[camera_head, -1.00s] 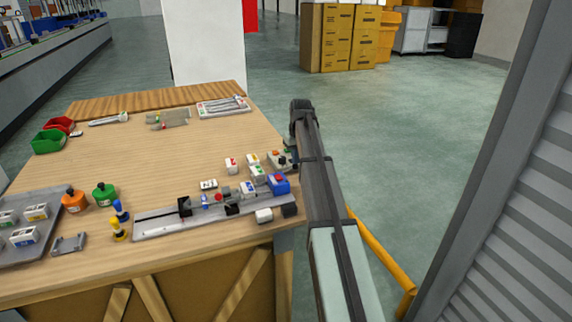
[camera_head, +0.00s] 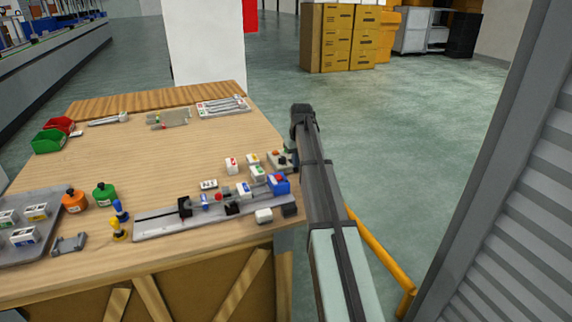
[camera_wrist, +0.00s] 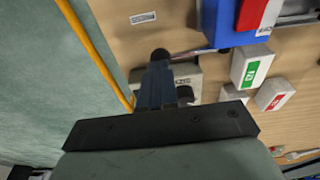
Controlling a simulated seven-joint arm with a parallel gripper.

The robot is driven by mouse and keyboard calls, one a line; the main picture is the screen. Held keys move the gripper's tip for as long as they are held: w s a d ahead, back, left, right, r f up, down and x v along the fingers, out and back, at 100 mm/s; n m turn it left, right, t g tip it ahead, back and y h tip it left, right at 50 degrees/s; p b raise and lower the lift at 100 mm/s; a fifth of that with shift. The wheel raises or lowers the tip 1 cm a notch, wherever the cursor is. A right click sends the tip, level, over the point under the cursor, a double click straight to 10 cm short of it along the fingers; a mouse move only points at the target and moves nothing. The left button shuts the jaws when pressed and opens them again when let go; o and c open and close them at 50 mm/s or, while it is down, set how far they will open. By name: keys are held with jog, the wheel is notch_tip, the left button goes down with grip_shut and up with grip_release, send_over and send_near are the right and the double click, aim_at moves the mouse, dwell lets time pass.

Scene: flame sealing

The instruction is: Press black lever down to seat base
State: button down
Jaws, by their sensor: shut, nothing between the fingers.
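The black lever shows in the wrist view as a thin rod with a round black knob (camera_wrist: 160,54), running to the blue block (camera_wrist: 216,22) with a red and grey top. My gripper (camera_wrist: 158,68) is shut and empty, with its fingertips right at the knob; I cannot tell whether they touch. In the head view, the blue block (camera_head: 279,184) stands at the right end of the long grey fixture rail (camera_head: 160,226). A white block with a blue mark (camera_head: 243,189) is on the rail beside it. My arm hides the gripper and the lever knob there.
A pale box with a black knob (camera_wrist: 183,82) lies close beside my fingers. White blocks with green (camera_wrist: 251,66) and red (camera_wrist: 274,94) labels stand nearby. The table's right edge is close to my arm. A yellow rail (camera_head: 380,250) runs beyond that edge.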

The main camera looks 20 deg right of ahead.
dwell(0.5)
notch_tip(320, 180, up, 9)
jog(key=a, duration=0.1)
jog(key=shift+a, duration=0.25)
dwell(1.2)
jog(key=shift+f, duration=0.1)
dwell(0.4)
